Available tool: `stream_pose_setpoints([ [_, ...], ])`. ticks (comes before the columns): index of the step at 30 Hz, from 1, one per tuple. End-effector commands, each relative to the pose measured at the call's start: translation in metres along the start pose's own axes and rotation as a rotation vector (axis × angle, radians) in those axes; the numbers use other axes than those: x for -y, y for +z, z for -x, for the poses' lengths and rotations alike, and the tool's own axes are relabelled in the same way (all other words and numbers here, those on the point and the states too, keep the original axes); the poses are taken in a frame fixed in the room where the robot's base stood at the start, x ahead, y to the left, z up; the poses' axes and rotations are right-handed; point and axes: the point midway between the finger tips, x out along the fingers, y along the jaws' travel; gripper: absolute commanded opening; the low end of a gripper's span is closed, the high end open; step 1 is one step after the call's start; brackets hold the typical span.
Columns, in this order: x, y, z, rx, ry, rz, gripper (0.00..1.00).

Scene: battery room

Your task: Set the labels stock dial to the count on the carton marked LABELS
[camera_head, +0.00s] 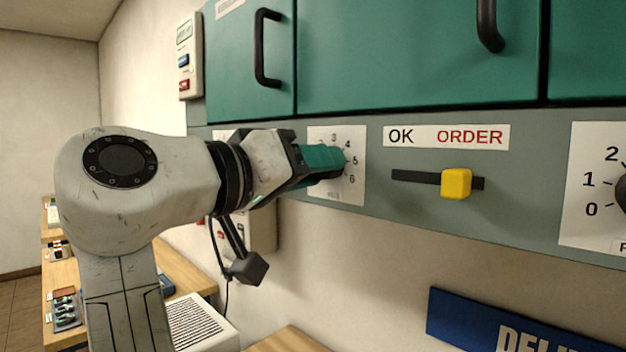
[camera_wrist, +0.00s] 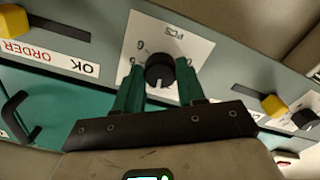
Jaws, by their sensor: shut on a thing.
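A white dial plate (camera_head: 352,186) is on the grey-green panel, with digits 3 to 6 showing around its right side. In the wrist view it appears upside down, with its black knob (camera_wrist: 160,68) between the two teal fingers of my gripper (camera_wrist: 159,78). My gripper (camera_head: 342,161) is shut on this knob and hides it in the head view. A white mark on the knob points down in the wrist view, away from the plate's small caption. The digit it faces is hidden. No LABELS carton is recognisable.
A yellow slider (camera_head: 456,183) sits right of centre in its slot under an OK / ORDER strip (camera_head: 446,136). Another dial plate (camera_head: 590,225) is at the right edge. Green cabinet doors with black handles (camera_head: 262,48) are above; a blue sign (camera_head: 470,322) is below.

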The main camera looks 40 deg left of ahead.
Motion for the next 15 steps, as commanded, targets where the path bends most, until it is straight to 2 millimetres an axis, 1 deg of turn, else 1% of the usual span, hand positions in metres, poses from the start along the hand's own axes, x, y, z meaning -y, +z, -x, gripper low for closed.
stream_pose_setpoints([
  [1,0.0035,0.0056,-0.0004,0.008,0.0,-0.041,0.09],
  [15,0.0054,0.0052,-0.0005,0.01,0.0,-0.482,0.09],
])
